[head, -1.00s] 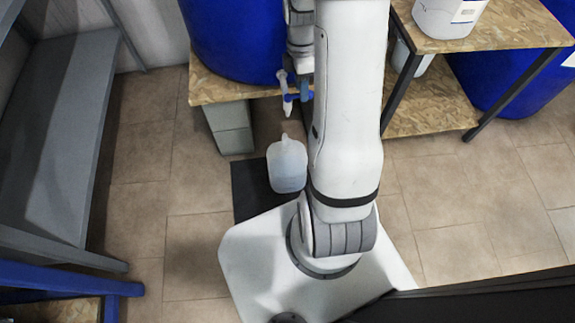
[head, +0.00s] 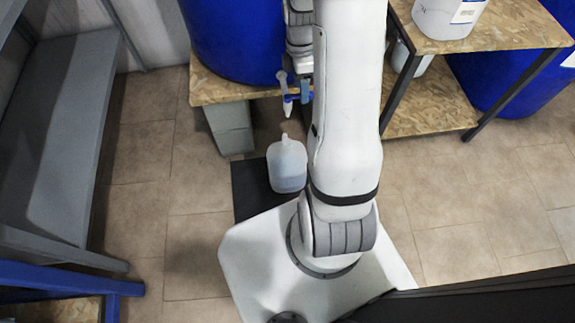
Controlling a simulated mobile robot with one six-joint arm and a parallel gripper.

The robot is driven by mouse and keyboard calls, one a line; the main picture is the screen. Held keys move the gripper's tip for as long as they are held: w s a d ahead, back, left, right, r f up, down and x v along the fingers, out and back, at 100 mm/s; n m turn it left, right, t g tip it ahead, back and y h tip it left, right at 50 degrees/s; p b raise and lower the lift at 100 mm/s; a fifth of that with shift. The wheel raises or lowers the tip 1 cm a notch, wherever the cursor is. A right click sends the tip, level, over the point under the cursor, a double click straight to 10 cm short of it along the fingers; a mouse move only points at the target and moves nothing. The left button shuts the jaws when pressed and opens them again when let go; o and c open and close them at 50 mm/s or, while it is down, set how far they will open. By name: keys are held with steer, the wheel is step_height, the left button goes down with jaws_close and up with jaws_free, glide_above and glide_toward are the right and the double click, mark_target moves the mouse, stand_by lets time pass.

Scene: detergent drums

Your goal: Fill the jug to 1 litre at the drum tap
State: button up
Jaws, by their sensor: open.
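The translucent jug (head: 287,168) stands upright on a black mat (head: 246,188) on the floor, below and in front of the drum tap (head: 287,98). Its lower part looks bluish, as if holding some liquid, but I cannot read a level or marks. The white and blue tap hangs at the front of a large blue drum (head: 235,35). My gripper (head: 304,90) is beside the tap, on its right, and apart from the jug. Its fingers are small and partly hidden by my arm; it is open. No clear stream shows between tap and jug.
The drum sits on a chipboard shelf (head: 215,92) with a grey block (head: 231,128) beneath. A chipboard rack (head: 490,28) at right holds a white container (head: 448,15); another blue drum (head: 510,85) stands behind. A grey bench (head: 65,120) lines the left. Tiled floor between is clear.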

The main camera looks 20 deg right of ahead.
steer(key=shift+w+d+r+p, duration=0.1)
steer(key=shift+w+r+p, duration=0.1)
steer(key=shift+r+p, duration=0.55)
steer(key=shift+w+a+r+p, duration=0.1)
steer(key=shift+w+r+p, duration=0.1)
steer(key=shift+r+p, duration=0.45)
steer(key=shift+w+d+r+p, duration=0.1)
steer(key=shift+w+r+p, duration=0.1)
steer(key=shift+r+p, duration=0.55)
steer(key=s+a+r+m+t+p, duration=0.1)
steer(key=s+a+r+m+p, duration=0.15)
steer(key=r+p, duration=0.8)
steer(key=s+a+r+m+t+p, duration=0.1)
steer(key=a+r+m+p, duration=0.25)
steer(key=r, duration=1.35)
steer(key=s+a+r+m+t+p, duration=0.1)
steer(key=s+a+r+m+p, duration=0.2)
steer(key=r, duration=0.5)
steer(key=s+a+r+m+t+p, duration=0.1)
steer(key=s+a+r+m+p, duration=0.2)
steer(key=s+r+m+p, duration=0.3)
steer(key=s+r+p, duration=0.1)
steer(key=r+p, duration=0.1)
steer(key=shift+s+a+m+t+p, duration=0.3)
steer(key=shift+s+a+t+p, duration=0.05)
steer(key=shift+s+t, duration=0.05)
steer(key=shift+f, duration=0.1)
steer(key=shift+c, duration=0.5)
